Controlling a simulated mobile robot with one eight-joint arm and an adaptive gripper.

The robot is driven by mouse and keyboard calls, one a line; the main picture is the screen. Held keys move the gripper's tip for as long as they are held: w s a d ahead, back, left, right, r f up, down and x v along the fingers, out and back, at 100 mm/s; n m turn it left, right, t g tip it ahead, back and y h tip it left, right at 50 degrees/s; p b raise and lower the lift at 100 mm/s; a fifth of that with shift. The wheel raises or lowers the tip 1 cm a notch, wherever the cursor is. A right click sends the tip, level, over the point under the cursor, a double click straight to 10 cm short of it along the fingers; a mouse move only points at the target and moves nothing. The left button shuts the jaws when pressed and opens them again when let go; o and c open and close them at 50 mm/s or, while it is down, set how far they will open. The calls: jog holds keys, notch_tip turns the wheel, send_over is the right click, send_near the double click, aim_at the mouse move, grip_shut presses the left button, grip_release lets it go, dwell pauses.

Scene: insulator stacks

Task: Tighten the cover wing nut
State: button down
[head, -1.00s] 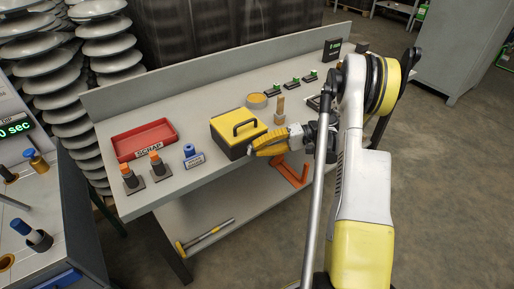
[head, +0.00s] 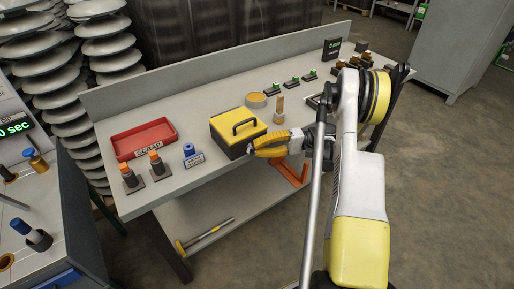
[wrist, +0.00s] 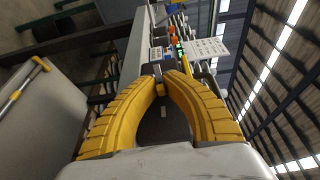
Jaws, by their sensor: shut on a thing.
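The box with the yellow cover and black handle (head: 238,126) stands on the workbench. My gripper (head: 252,150) reaches it from the right, with its yellow fingertips at the lower right side of the box. In the wrist view my gripper (wrist: 161,77) has its two curved fingers closed together at the tips around a small part. The wing nut is mostly hidden by the fingertips, so I cannot make out its shape or angle.
A red scrap tray (head: 144,139), two orange-topped pieces and a blue-topped piece (head: 191,155) stand left of the box. A tan round tin (head: 257,100) and a wooden-looking peg (head: 279,108) stand behind. An orange bracket (head: 291,174) is below the gripper at the bench edge.

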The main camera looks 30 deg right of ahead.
aim_at(256, 132)
jog(key=shift+f+y, duration=0.1)
jog(key=shift+y, duration=0.2)
dwell(0.4)
jog(key=c, duration=1.5)
grip_release()
jog(key=o, duration=1)
notch_tip(256, 132, up, 7)
jog(key=shift+w+f, duration=0.1)
jog(key=shift+c, duration=0.2)
notch_tip(256, 132, up, 3)
jog(key=shift+f, duration=0.2)
jog(key=c, duration=1)
jog(key=shift+o, duration=0.2)
jog(key=shift+a+r, duration=0.15)
jog(key=shift+r, duration=0.25)
